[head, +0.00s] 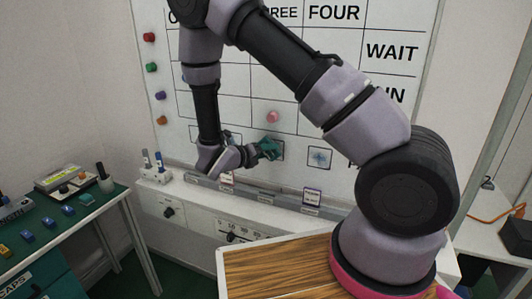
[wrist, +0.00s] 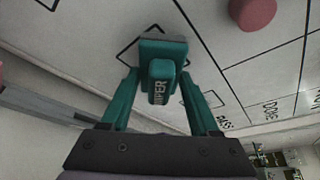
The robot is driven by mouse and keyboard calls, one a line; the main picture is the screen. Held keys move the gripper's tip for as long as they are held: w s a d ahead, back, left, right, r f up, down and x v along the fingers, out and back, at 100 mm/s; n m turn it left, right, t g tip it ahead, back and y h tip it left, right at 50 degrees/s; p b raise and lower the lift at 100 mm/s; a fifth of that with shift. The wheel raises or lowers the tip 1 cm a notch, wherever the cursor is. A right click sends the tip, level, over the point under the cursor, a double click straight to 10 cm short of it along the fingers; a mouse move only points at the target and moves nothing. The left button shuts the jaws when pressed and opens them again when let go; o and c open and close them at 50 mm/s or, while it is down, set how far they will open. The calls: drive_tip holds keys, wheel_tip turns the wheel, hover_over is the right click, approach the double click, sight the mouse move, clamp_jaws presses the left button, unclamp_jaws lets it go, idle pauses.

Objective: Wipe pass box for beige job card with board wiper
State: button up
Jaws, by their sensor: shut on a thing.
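My gripper (wrist: 160,88) is shut on the board wiper (wrist: 162,68), a teal block with a grey pad and the word WIPER. The pad faces the whiteboard (wrist: 90,30) and is at or very close to its surface; exact contact cannot be told. It partly covers a black square outline (wrist: 128,48). In the head view my gripper (head: 250,155) and the wiper (head: 268,148) are at the lower middle of the whiteboard (head: 230,110). A PASS label (wrist: 225,122) shows right of the wiper. No job card is clearly recognisable as beige.
A pink round magnet (head: 272,117) is on the board above the wiper. Another outlined box (head: 319,158) with grey marks lies to the right. Coloured magnets (head: 152,67) line the left edge. Below are a ledge (head: 255,194) and a framed card (head: 312,197). A green-topped table (head: 75,215) stands left.

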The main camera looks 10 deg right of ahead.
drive_tip(key=shift+w+d, duration=0.55)
drive_tip(key=shift+w, duration=0.2)
drive_tip(key=shift+s+d, duration=1.25)
drive_tip(key=shift+d, duration=0.25)
drive_tip(key=shift+w+d, duration=0.1)
drive_tip(key=shift+w+a+r, duration=0.1)
drive_tip(key=shift+w+a, duration=0.9)
drive_tip(key=shift+a, duration=0.15)
drive_tip(key=shift+w+a, duration=0.2)
drive_tip(key=shift+c, duration=0.6)
drive_tip(key=shift+w+a, duration=0.15)
drive_tip(key=shift+w, duration=0.05)
